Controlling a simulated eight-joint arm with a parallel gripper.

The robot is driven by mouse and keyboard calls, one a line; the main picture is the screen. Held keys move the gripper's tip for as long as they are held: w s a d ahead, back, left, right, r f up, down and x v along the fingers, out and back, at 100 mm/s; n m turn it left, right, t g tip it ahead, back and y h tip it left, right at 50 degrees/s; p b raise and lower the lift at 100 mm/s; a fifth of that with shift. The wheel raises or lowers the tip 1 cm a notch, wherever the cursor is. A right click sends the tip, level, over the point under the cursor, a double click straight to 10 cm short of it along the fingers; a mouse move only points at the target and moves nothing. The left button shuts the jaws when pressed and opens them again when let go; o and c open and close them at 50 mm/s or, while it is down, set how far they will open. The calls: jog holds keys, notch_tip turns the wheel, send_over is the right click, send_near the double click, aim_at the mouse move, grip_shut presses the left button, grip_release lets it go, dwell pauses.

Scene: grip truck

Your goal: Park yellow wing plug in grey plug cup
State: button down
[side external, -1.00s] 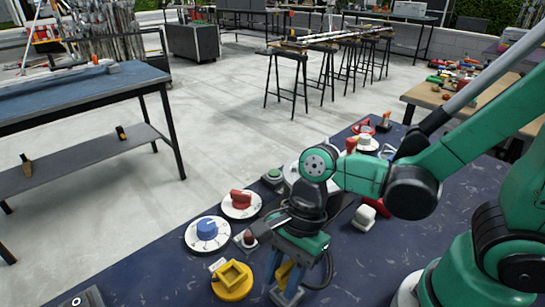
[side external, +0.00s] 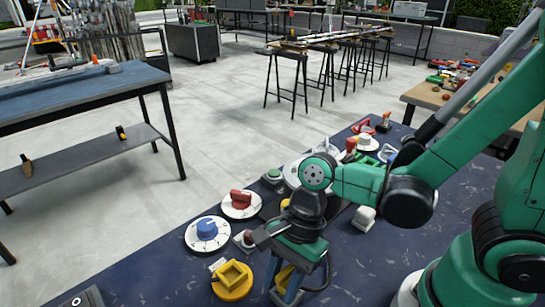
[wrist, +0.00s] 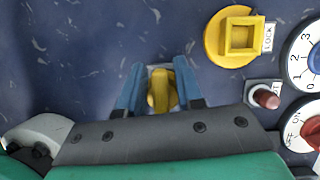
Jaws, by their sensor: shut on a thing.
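My gripper (wrist: 161,92) is shut on the yellow wing plug (wrist: 162,90), which sits between its two blue fingers in the wrist view. In the side view my gripper (side external: 286,284) is low over the near part of the dark blue bench, and a bit of the yellow plug (side external: 283,274) shows between the fingers. A small light grey patch shows just behind the plug in the wrist view. I cannot tell whether it is the grey plug cup. The plug's lower end is hidden, so I cannot tell whether it touches anything.
A yellow square socket on a round base (side external: 232,280), labelled LOCK in the wrist view (wrist: 229,55), stands left of my gripper in the side view. A blue dial (side external: 207,229), a red-knobbed switch (side external: 241,202) and a red-tipped toggle (wrist: 265,97) are nearby.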

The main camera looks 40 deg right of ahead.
aim_at(283, 273)
jog(key=shift+f, duration=0.8)
dwell(0.9)
jog(key=shift+c, duration=0.8)
grip_release()
jog(key=shift+r, duration=0.1)
jog(key=shift+r, duration=3.7)
